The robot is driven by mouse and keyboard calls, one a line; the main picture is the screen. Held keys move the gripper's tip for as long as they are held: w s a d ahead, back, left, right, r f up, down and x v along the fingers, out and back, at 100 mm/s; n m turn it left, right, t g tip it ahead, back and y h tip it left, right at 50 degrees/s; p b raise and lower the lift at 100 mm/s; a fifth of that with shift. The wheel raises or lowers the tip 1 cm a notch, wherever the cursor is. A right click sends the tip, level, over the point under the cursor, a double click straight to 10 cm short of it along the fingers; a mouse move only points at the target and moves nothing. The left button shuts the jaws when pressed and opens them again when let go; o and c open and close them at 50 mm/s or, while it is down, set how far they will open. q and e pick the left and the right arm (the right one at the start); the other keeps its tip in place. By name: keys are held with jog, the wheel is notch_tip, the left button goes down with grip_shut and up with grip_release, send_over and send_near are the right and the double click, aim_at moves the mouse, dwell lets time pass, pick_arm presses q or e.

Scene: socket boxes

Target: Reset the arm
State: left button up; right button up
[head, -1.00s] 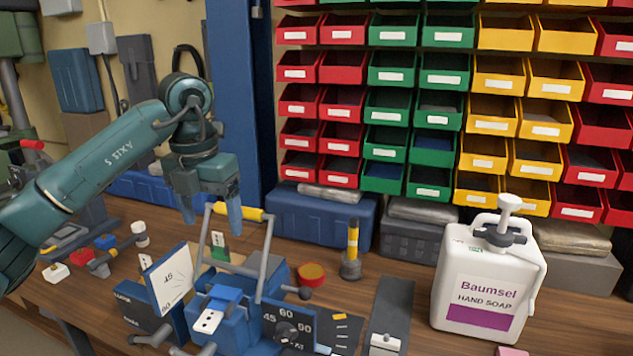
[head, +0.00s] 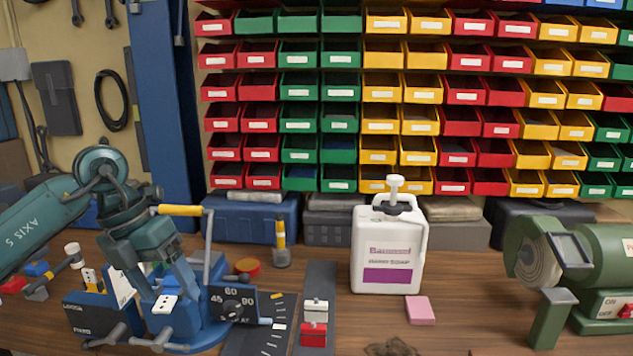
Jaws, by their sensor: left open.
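My left arm comes in from the left. My left gripper (head: 168,283) is open and points down over the blue angle-marked device (head: 205,325) on the bench. Its fingers overlap the device in the picture, and I cannot tell whether they touch it. No object shows between the fingers. A grey lever with a yellow handle (head: 181,210) rises from the device just right of the gripper. My right gripper is not in view.
A white soap bottle (head: 388,250) stands mid-bench, with a pink block (head: 420,310) in front. A green bench grinder (head: 590,265) is at the right. Coloured bins (head: 400,122) cover the wall. A yellow-and-black tool (head: 281,240) stands behind the device. Bare wood lies before the grinder.

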pick_arm(q)
jog(key=s+d+f+n+h, duration=0.15)
jog(key=s+d+h, duration=0.25)
jog(key=d+h, duration=0.55)
jog(key=s+d+f+n+h, duration=0.1)
jog(key=s+d+f+h, duration=0.15)
jog(key=d+h, duration=0.7)
jog(key=a+f+n+t+y, duration=0.2)
jog(key=f+n+t+y, duration=0.3)
jog(key=n, duration=0.4)
jog(key=a+f+n+t+y+p, duration=0.1)
jog(key=f+n+t+y, duration=0.15)
jog(key=n+t, duration=0.45)
jog(key=a+f+n+t+y, duration=0.2)
jog(key=f+n+t+y, duration=0.25)
jog(key=n, duration=0.55)
jog(key=s+a+f+n+g+y, duration=0.2)
jog(key=s+f+n+g+y, duration=0.1)
jog(key=s+f, duration=0.3)
jog(key=s+a+f+n+g+y, duration=0.3)
jog(key=s+f, duration=0.3)
jog(key=f, duration=0.3)
jog(key=shift+f+n+y+p, duration=0.25)
jog(key=shift+n+y+p, duration=0.15)
jog(key=shift+n, duration=0.15)
